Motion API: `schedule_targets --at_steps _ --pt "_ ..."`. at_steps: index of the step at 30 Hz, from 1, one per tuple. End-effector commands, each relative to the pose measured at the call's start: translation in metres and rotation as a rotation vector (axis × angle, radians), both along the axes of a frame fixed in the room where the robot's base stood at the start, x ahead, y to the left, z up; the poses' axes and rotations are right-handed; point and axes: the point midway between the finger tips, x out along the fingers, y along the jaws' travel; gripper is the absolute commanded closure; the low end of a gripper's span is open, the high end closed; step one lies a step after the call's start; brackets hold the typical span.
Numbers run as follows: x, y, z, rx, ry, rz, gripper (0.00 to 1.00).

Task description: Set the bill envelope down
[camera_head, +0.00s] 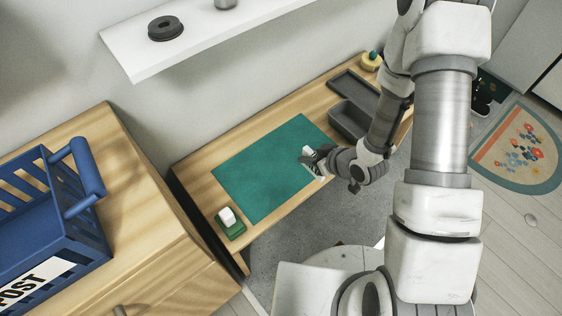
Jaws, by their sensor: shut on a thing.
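My gripper (313,161) is over the right part of the teal mat (262,175) on the narrow wooden bench. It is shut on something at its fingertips. Only a small pale bit shows there, which looks like the bill envelope, mostly hidden by the fingers and wrist. I cannot tell whether it touches the mat. The rest of the mat is bare.
A green dish with a white block (228,216) sits at the bench's near left end. A dark bin (348,121) and a shallow dark tray (356,88) stand right of the mat. A blue POST crate (84,243) is on the left cabinet. A white shelf (205,37) hangs above.

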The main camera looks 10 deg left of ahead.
Motion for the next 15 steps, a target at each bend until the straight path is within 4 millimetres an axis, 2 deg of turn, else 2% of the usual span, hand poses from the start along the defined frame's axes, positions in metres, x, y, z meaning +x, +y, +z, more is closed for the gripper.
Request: schedule_targets --at_steps 3,9,15 --pt "0.015 0.023 -0.02 0.001 -0.002 0.005 1.0" --pt "0.041 0.06 -0.047 0.002 -0.003 0.004 1.0" --pt "0.057 0.081 -0.06 0.0 0.0 0.0 1.0"
